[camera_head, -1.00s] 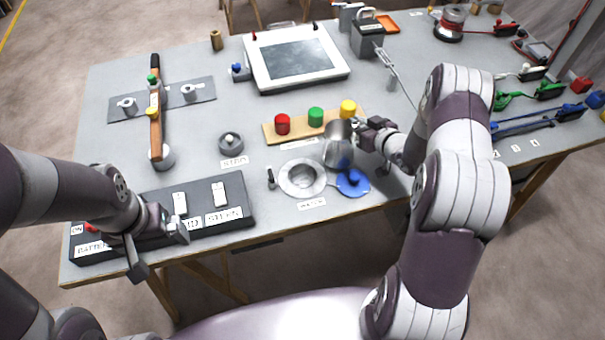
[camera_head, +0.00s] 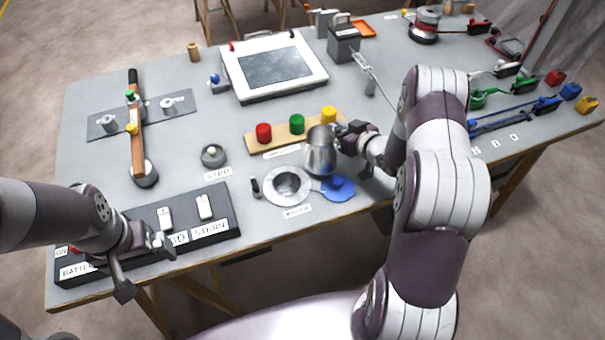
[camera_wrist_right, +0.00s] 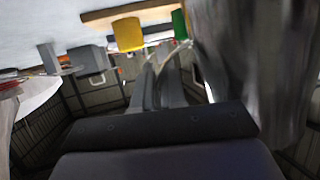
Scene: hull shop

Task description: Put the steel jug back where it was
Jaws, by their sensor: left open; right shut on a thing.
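The steel jug (camera_head: 320,155) stands out over the table between the round metal plate (camera_head: 287,184) and the wooden strip with coloured knobs. My right gripper (camera_head: 342,138) is shut on the jug from its right side. The jug looks about upright; whether its base touches the table I cannot tell. In the right wrist view the jug (camera_wrist_right: 250,65) fills the right side, close to the fingers (camera_wrist_right: 165,85). My left gripper (camera_head: 160,245) is open and empty above the front of the black switch box.
A blue lid-like disc (camera_head: 337,188) lies just in front of the jug. Red (camera_head: 264,133), green (camera_head: 297,124) and yellow (camera_head: 329,115) knobs stand on the strip behind it. The black switch box (camera_head: 190,220) is at the front left. A framed screen (camera_head: 275,70) lies behind.

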